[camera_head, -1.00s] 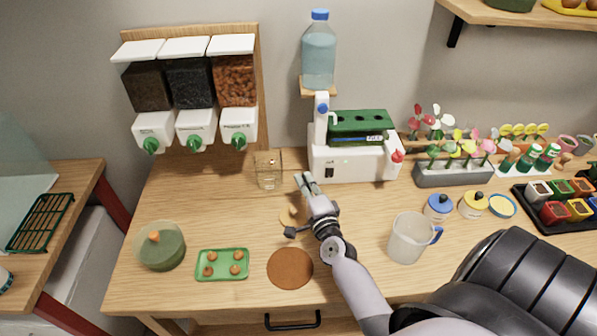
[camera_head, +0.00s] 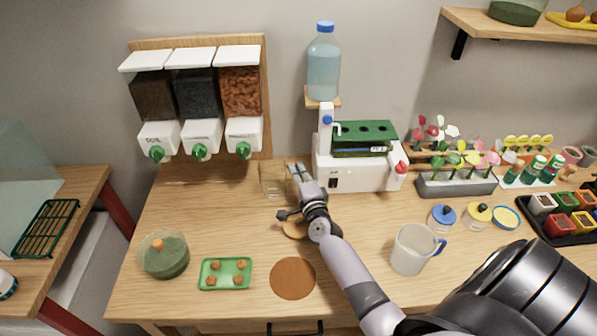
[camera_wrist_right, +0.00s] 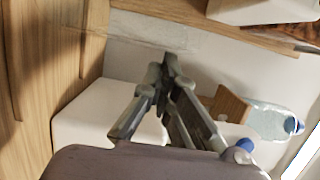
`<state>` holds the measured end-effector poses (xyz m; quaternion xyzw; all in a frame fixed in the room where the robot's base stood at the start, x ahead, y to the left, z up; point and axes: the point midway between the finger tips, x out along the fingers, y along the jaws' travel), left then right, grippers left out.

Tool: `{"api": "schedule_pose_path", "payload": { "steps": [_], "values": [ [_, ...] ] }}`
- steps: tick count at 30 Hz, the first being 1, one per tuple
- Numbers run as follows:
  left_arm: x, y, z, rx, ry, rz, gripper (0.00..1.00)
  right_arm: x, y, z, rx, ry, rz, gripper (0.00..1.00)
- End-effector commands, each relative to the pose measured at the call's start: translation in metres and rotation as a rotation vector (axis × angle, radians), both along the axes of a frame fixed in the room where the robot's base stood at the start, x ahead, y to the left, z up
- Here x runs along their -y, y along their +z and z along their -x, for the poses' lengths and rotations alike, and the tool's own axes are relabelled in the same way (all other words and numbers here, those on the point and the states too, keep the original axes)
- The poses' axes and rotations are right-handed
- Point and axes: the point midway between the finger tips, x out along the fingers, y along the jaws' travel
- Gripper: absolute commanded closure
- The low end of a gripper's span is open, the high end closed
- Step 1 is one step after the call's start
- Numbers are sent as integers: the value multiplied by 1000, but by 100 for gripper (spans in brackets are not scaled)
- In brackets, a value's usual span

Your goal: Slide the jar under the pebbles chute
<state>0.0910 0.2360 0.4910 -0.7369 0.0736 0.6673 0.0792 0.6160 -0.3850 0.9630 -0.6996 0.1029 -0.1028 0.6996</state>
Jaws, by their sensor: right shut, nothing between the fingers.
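The clear glass jar (camera_head: 271,181) stands upright on the table, right of and in front of the pebbles chute (camera_head: 243,151). That chute has a green knob and sits under the bin of orange-brown pebbles (camera_head: 240,92), rightmost of three. My right gripper (camera_head: 297,171) is shut and empty, just to the right of the jar. I cannot tell whether it touches the glass. In the right wrist view my right gripper (camera_wrist_right: 168,68) has its fingertips together, with a faint transparent surface (camera_wrist_right: 125,40) beyond them that may be the jar. My left gripper is not in view.
A white machine (camera_head: 360,172) with a water bottle (camera_head: 323,65) stands close to the right of my gripper. A green tray (camera_head: 226,284), a green bowl (camera_head: 163,262) and a brown round mat (camera_head: 292,279) lie in front. The table below the dispensers is clear.

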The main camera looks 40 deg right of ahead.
Motion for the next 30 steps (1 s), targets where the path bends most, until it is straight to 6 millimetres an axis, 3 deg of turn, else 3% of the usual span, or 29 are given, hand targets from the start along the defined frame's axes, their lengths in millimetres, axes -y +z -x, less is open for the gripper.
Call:
{"api": "schedule_pose_path", "payload": {
  "steps": [6,10,30],
  "values": [
    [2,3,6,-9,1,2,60,-40,0,-24,1,3,-6,100],
    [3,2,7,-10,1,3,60,-56,0,-33,1,2,-4,100],
    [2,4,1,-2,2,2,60,-65,0,-34,-1,3,-1,100]
  ]
}}
